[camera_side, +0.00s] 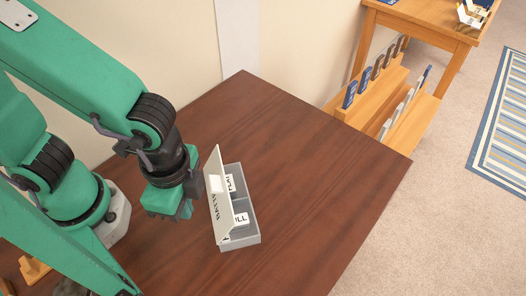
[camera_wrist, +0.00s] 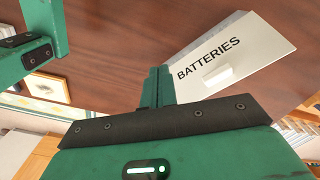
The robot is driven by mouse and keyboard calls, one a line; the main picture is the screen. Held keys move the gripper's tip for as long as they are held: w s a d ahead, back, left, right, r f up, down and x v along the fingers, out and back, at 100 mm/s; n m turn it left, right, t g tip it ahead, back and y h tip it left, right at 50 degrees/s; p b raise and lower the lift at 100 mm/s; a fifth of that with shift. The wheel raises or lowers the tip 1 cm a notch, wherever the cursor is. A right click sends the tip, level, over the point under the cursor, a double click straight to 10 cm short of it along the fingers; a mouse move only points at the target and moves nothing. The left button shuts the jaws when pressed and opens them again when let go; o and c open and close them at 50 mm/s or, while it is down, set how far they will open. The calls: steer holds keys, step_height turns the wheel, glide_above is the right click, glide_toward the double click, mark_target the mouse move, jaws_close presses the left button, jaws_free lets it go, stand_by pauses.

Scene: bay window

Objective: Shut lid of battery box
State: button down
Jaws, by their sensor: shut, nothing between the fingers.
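The battery box (camera_side: 252,240) is a grey open tray on the brown table, with compartments marked by white labels, one reading "FULL" and one partly hidden. Its pale lid (camera_side: 214,166) stands raised along the box's left side, close to upright. The lid has "BATTERIES" lettering and a small white tab. In the wrist view the lid (camera_wrist: 250,45) fills the upper right, lettering and tab showing. My gripper (camera_side: 172,212) is shut and empty, left of the lid, with a small gap seeming to separate them. Its fingers (camera_wrist: 158,85) show just left of the lid in the wrist view.
The table (camera_side: 310,180) is clear to the right of and behind the box. A wooden rack with books (camera_side: 375,95) and a small wooden table (camera_side: 430,22) stand beyond its far edge. A wooden piece (camera_side: 35,268) lies at the lower left.

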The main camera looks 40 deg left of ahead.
steer(key=shift+f, duration=0.55)
steer(key=shift+f, duration=1)
steer(key=shift+w+d, duration=0.95)
steer(key=shift+w, duration=0.45)
steer(key=shift+w+d, duration=0.95)
steer(key=shift+w, duration=0.4)
steer(key=shift+w+d, duration=0.95)
steer(key=shift+w, duration=0.45)
